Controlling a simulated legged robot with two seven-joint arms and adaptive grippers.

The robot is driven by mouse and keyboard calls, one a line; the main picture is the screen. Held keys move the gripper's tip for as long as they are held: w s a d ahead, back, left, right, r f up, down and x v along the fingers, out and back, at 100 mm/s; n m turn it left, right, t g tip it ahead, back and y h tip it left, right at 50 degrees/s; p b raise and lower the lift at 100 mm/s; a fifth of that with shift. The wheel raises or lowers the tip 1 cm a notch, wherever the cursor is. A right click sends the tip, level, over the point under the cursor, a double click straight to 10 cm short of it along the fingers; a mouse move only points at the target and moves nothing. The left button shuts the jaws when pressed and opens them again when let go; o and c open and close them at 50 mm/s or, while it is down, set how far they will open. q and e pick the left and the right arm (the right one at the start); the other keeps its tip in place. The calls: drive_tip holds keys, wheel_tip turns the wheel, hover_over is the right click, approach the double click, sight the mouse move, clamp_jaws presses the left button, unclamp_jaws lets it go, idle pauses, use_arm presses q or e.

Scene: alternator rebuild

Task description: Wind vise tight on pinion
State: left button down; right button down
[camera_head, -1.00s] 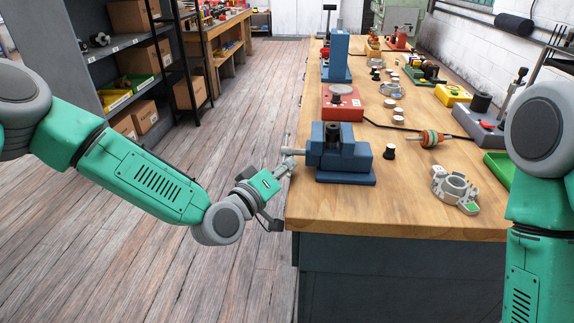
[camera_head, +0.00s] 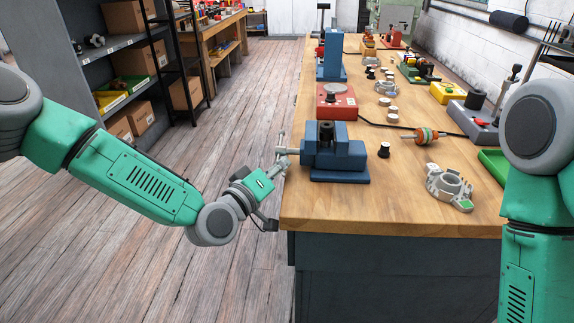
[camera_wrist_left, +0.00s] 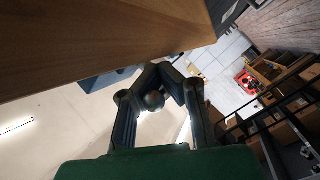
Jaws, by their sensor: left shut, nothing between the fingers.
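The blue vise (camera_head: 345,160) stands at the bench's left edge. Its grey screw handle (camera_head: 281,150) sticks out past that edge. A dark upright cylinder (camera_head: 326,131), perhaps the pinion, shows at the vise's jaws. My left gripper (camera_head: 283,166) is beside the handle, just off the bench edge. Its fingers (camera_wrist_left: 170,75) are shut and angled together in the left wrist view, with a round knob (camera_wrist_left: 153,100) showing by them. I cannot tell whether they touch the handle. My right gripper is out of view; only my right arm shows.
A small black knob-like part (camera_head: 384,150), an orange-green rotor (camera_head: 424,136) and a grey housing (camera_head: 449,187) lie right of the vise. A red block (camera_head: 337,103) stands behind it. The bench (camera_head: 390,212) front is clear. Floor left of the bench is free.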

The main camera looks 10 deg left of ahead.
use_arm(q)
drive_tip(key=c, duration=2.3)
unclamp_jaws()
drive_tip(key=shift+w+a+f+y, duration=0.1)
drive_tip(key=shift+w+a+y, duration=0.15)
drive_tip(key=shift+a, duration=0.25)
drive_tip(key=o, duration=0.6)
drive_tip(key=shift+s+a, duration=0.1)
drive_tip(key=shift+a, duration=0.05)
drive_tip(key=shift+s+d, duration=0.15)
drive_tip(key=shift+d, duration=0.3)
drive_tip(key=shift+s, duration=0.25)
drive_tip(key=shift+v, duration=5.75)
drive_tip(key=shift+w+a+f, duration=0.1)
drive_tip(key=shift+w+a, duration=0.05)
drive_tip(key=shift+a, duration=0.1)
